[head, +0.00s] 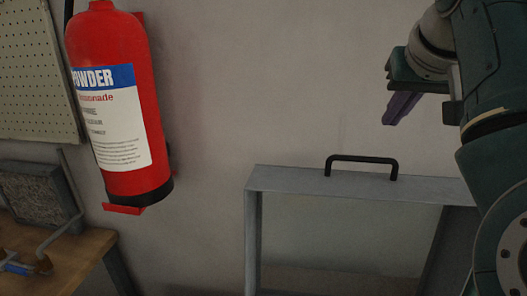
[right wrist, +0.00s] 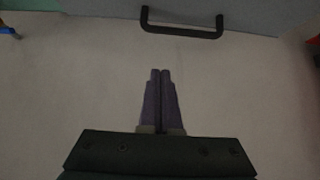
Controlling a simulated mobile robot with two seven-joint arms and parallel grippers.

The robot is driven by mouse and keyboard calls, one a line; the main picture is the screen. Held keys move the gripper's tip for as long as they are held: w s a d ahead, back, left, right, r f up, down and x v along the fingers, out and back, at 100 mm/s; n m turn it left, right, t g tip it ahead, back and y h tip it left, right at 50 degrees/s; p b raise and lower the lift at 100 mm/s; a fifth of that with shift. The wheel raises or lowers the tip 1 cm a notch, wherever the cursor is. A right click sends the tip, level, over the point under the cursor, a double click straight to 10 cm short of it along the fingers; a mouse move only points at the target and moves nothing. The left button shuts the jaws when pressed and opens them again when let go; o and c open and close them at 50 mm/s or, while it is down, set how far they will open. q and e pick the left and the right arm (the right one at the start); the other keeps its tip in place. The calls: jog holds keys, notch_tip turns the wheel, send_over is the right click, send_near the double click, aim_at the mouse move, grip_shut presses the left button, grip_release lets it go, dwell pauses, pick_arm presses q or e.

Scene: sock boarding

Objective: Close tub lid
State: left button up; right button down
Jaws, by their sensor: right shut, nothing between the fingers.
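A grey box-like frame (head: 253,225) stands against the wall at the lower right of the head view. Its top edge carries a black bar handle (head: 362,159). The handle also shows at the top of the right wrist view (right wrist: 182,31), on a grey panel (right wrist: 255,14). I cannot tell whether this panel is the tub lid. My right gripper (head: 392,120) is above and to the right of the handle in the head view, apart from it. Its purple fingers are together and empty, also in the right wrist view (right wrist: 160,72). My left gripper is not in view.
A red fire extinguisher (head: 117,95) hangs on the wall at the left. A wooden bench (head: 75,262) with a dark grey block (head: 40,195) stands at the lower left, below a pegboard (head: 38,70). The wall between extinguisher and gripper is bare.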

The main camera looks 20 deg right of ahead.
jog(key=p, duration=0.3)
send_over(376, 175)
notch_tip(376, 175, down, 7)
jog(key=shift+f, duration=0.15)
jog(key=shift+s+a+f, duration=0.1)
jog(key=shift+s+a, duration=0.15)
jog(key=shift+s, duration=0.15)
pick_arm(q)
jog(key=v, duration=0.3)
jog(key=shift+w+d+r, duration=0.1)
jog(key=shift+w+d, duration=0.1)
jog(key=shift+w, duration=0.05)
pick_arm(e)
jog(key=shift+f, duration=0.1)
